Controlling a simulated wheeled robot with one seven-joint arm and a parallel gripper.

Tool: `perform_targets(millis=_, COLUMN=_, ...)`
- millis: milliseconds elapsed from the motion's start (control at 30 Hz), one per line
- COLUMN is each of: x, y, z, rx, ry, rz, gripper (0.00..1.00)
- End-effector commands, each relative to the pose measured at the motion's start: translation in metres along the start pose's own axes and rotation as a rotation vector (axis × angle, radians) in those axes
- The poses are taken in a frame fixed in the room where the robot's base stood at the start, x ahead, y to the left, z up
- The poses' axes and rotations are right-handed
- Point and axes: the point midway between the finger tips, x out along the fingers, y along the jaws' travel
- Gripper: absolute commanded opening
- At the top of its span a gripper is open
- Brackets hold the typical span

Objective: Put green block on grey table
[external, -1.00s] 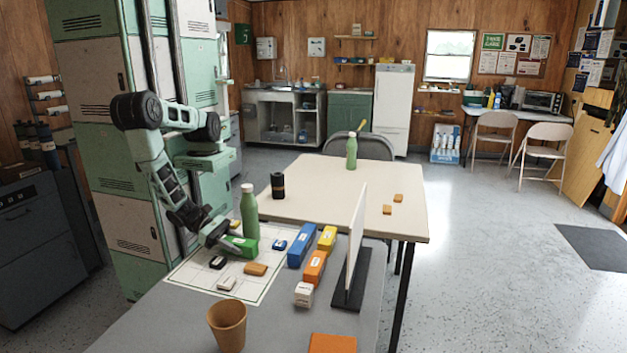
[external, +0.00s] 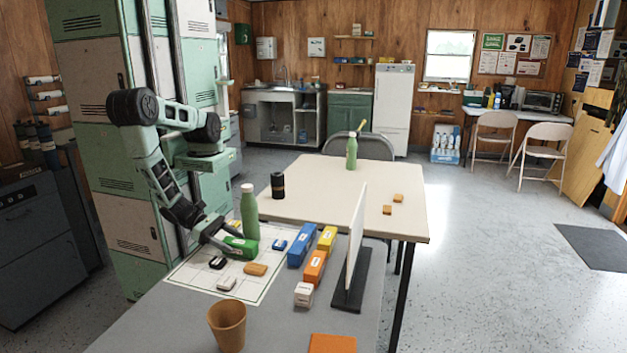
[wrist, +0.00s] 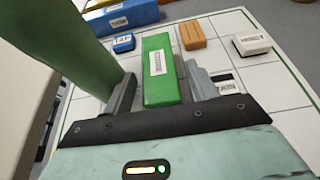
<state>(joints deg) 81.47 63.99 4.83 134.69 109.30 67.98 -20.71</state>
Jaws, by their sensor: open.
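The green block (wrist: 160,72) lies on the white gridded mat (wrist: 238,77) on the grey table (external: 275,324). In the external view the green block (external: 241,246) is partly covered by my gripper. My gripper (wrist: 164,90) is open, with one finger on each side of the block's near end. I cannot tell whether either finger touches it. A green bottle (external: 249,214) stands right beside the gripper; in the wrist view it fills the left side.
Small blue, orange, white and black pieces lie around the block on the mat. A long blue block (external: 301,245), orange and yellow blocks, and an upright white panel (external: 354,238) stand to the right. A brown cup (external: 227,325) is in front. A cream table (external: 330,190) is behind.

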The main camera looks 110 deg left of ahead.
Motion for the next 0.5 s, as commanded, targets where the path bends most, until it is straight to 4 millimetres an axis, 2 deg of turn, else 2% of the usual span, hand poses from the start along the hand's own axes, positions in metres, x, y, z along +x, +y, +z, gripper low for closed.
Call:
perform_targets(millis=100, x=-0.027, y=-0.001, z=-0.001, rx=0.000, ry=0.001, rz=-0.006, gripper=0.58)
perform_targets(millis=300, x=-0.068, y=-0.001, z=-0.001, rx=-0.001, ry=0.001, rz=-0.005, gripper=0.58)
perform_targets(millis=467, x=-0.089, y=-0.001, z=-0.001, rx=0.000, ry=0.000, rz=-0.003, gripper=0.58)
perform_targets(millis=500, x=-0.092, y=-0.001, z=0.000, rx=0.000, ry=-0.001, rz=-0.003, gripper=0.55)
